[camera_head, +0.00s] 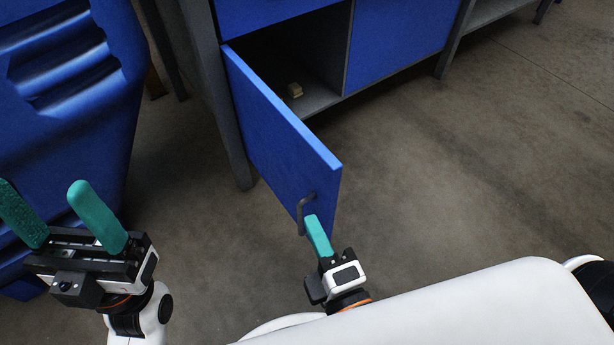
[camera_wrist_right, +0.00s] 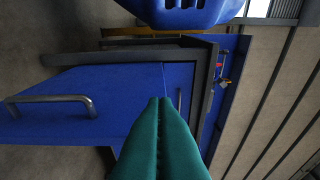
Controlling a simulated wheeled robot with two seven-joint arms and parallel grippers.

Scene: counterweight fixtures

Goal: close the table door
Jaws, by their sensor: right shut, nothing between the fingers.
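The blue table door (camera_head: 275,135) stands open in the head view, swung out from its hinge side at the left of the cabinet opening. Its dark handle (camera_head: 303,214) is near the lower outer edge. My right gripper (camera_head: 317,235) is shut and empty, with its teal fingers close to the handle; I cannot tell if they touch the door. In the right wrist view the shut fingers (camera_wrist_right: 160,140) point at blue panels, and a grey handle (camera_wrist_right: 48,102) shows at the left. My left gripper (camera_head: 60,215) is open and empty at the lower left.
A large blue plastic container (camera_head: 65,110) stands at the left. The concrete floor (camera_head: 450,170) to the right is clear.

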